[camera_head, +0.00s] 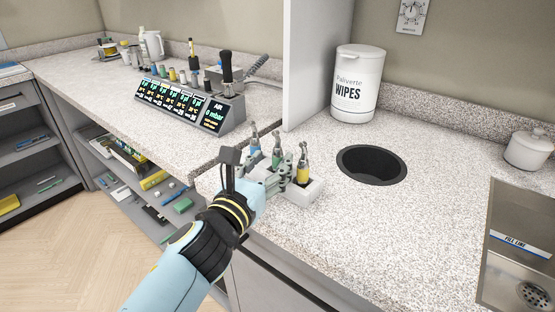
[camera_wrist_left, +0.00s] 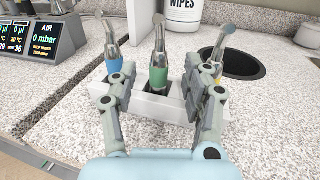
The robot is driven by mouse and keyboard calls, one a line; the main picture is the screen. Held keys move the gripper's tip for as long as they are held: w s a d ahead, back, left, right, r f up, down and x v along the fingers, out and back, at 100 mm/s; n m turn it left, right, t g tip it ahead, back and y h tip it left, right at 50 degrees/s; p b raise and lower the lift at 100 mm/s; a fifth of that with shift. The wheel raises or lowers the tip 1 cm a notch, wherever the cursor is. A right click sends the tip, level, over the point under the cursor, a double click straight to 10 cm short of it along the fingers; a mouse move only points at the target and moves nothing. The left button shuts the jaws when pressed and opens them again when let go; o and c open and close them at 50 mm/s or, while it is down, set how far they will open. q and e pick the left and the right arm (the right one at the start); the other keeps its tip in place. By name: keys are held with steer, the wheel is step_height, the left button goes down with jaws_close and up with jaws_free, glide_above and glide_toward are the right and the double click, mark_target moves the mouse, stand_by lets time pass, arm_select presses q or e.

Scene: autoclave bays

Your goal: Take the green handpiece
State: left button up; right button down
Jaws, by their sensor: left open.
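The green handpiece (camera_wrist_left: 158,75) stands upright in the middle of a white holder (camera_wrist_left: 148,104), with its silver head up. A blue handpiece (camera_wrist_left: 112,57) stands to its left and a yellow one (camera_wrist_left: 217,58) to its right. In the head view the green handpiece (camera_head: 277,157) also shows between the blue and yellow ones. My left gripper (camera_wrist_left: 164,84) is open, with one finger on each side of the green handpiece's line; I cannot tell whether either finger touches it. The fingers partly hide the blue and yellow handpieces and the holder. My right gripper is out of view.
A white wipes tub (camera_head: 357,86) stands behind, near a dark round opening (camera_head: 371,165) in the speckled counter. A control unit with displays (camera_head: 191,104) is at the left, beside a white partition (camera_head: 318,63). A metal sink (camera_head: 521,245) is at the right. The counter between is clear.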

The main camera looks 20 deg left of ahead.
mark_target(275, 158)
arm_select(q)
steer(key=w, duration=0.4)
steer(key=shift+w+d+f, duration=0.1)
steer(key=shift+d+f, duration=0.05)
steer(key=shift+d, duration=0.05)
jaws_close()
stand_by(0.3)
